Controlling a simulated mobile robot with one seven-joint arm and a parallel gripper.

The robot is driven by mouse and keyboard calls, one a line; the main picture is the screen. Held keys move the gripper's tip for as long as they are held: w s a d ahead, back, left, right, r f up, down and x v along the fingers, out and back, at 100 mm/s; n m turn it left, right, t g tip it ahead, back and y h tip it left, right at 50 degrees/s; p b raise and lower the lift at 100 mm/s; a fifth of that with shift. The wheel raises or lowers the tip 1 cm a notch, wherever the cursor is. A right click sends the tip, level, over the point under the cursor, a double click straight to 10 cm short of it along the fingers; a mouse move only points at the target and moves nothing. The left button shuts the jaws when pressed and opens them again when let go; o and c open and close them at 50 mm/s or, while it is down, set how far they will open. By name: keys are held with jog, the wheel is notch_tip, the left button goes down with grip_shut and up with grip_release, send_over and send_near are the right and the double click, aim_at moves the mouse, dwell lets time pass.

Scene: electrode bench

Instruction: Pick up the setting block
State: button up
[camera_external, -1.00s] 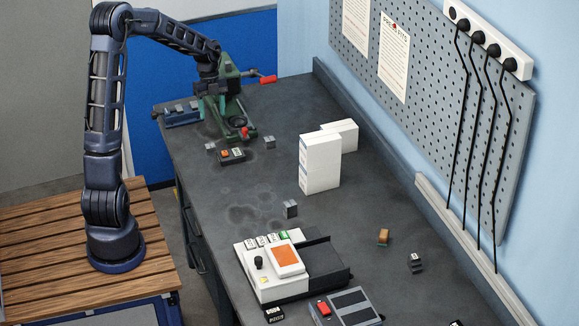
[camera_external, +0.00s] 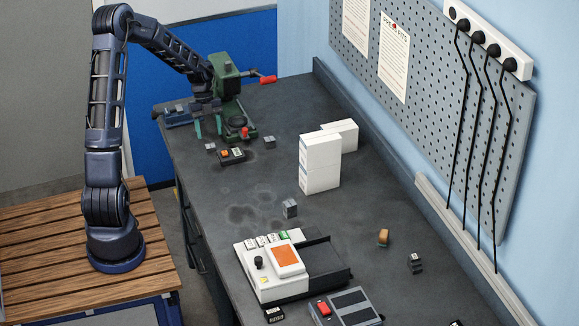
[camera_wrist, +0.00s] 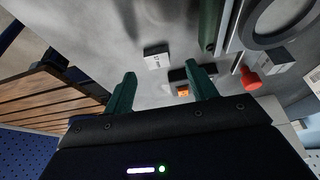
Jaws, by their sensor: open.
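Several small grey blocks lie on the bench, and I cannot tell for sure which is the setting block. One grey block (camera_external: 210,147) lies near my gripper. A small labelled block (camera_wrist: 157,57) shows in the wrist view, beyond and between my fingertips. Another grey block (camera_external: 270,142) is right of the green press, and one (camera_external: 290,208) stands mid-bench. My gripper (camera_external: 208,130) is above the bench beside the press, with its green fingers pointing down. In the wrist view my gripper (camera_wrist: 164,82) is open, with nothing between the fingers.
The green press (camera_external: 228,90) with a red handle stands close to my gripper. A dark box with an orange light (camera_external: 231,155) lies in front of it. White boxes (camera_external: 320,165) stand at mid-right, and a white instrument (camera_external: 272,270) is nearer. The middle of the bench is mostly clear.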

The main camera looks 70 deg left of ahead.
aim_at(210, 145)
jog(key=x, duration=0.4)
jog(key=shift+s, duration=0.2)
jog(key=c, duration=1.1)
